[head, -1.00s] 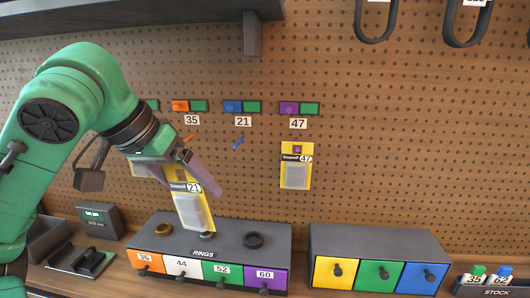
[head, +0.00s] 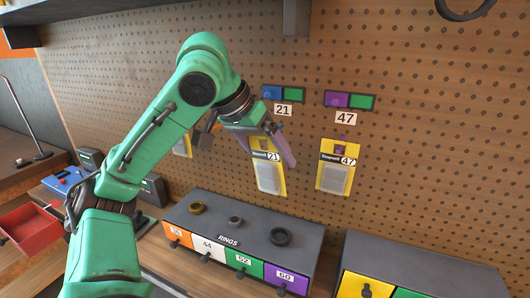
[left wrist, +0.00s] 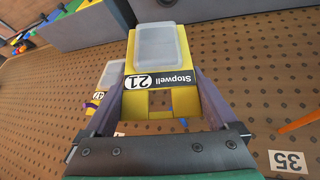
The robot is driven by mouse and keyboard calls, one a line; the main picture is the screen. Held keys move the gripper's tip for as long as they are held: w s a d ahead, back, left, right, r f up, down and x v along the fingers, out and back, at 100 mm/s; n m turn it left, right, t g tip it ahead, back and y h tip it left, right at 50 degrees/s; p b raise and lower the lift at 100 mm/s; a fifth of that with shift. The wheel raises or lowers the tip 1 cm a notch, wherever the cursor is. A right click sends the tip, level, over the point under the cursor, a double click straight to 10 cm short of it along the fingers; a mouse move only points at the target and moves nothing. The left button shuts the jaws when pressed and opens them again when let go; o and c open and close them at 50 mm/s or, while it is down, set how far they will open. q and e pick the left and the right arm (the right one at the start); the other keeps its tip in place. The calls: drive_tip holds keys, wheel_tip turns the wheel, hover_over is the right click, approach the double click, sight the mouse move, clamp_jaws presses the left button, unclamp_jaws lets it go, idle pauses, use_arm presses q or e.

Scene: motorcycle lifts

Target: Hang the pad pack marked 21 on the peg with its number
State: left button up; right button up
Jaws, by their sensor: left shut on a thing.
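The yellow pad pack marked 21 (head: 268,178) is held by my left gripper (head: 265,147), which is shut on its upper part. The pack hangs in front of the pegboard, below the number plate 21 (head: 283,110) and its blue and green tag (head: 284,93). In the left wrist view the pack (left wrist: 163,82) appears upside down between the fingers. A small blue piece, apparently the peg (left wrist: 183,121), shows by its cut-out; whether it passes through cannot be told. In the head view that peg is mostly hidden by my gripper. My right gripper is not in view.
Pack 47 (head: 336,167) hangs close on the right under its number plate (head: 346,118). Another yellow pack (head: 184,147) is partly hidden at left. An orange peg (left wrist: 298,122) sticks out near plate 35 (left wrist: 288,161). The rings drawer box (head: 240,225) stands below.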

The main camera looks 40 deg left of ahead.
use_arm(q)
drive_tip(key=shift+w+a+r+p, duration=0.1)
drive_tip(key=shift+w+a+p, duration=0.15)
drive_tip(key=shift+w+p, duration=0.2)
drive_tip(key=shift+w+a+r+p, duration=0.1)
drive_tip(key=shift+w+a+p, duration=0.15)
drive_tip(key=shift+w, duration=0.3)
drive_tip(key=w, duration=0.1)
drive_tip(key=w+a+f+p, duration=0.1)
drive_tip(key=w+p, duration=0.1)
drive_tip(key=w, duration=0.1)
drive_tip(key=shift+a+f, duration=0.15)
drive_tip(key=shift+f, duration=0.1)
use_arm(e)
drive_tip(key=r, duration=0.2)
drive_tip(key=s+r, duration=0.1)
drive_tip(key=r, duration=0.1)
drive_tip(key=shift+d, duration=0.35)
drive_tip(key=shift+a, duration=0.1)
